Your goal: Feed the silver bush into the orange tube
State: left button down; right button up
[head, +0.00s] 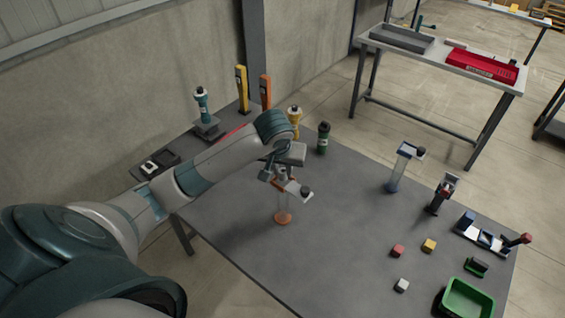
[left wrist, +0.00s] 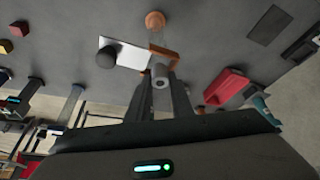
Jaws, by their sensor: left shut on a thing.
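The silver bush (left wrist: 161,73) is a small hollow grey cylinder between the fingertips of my left gripper (left wrist: 158,88), which is shut on it. The orange tube (head: 283,205) is clear, with an orange foot on the table and an orange collar at its top. It also shows in the left wrist view, its collar (left wrist: 165,55) right by the bush. A white plate with a black knob sticks out at the collar. My left gripper (head: 279,176) is at the tube's top in the head view; the bush is hard to make out there. I cannot tell whether the bush touches the collar.
A blue tube (head: 395,175) and a dark stand (head: 438,198) are to the right. Small red (head: 397,251), yellow (head: 429,245) and white (head: 401,285) blocks lie near a green bin (head: 467,298). The table middle is clear.

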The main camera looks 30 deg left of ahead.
aim_at(283, 172)
pick_arm(q)
jog(key=shift+f, duration=0.55)
jog(key=c, duration=1.5)
grip_release()
jog(key=shift+r, duration=0.1)
jog(key=shift+r, duration=3.45)
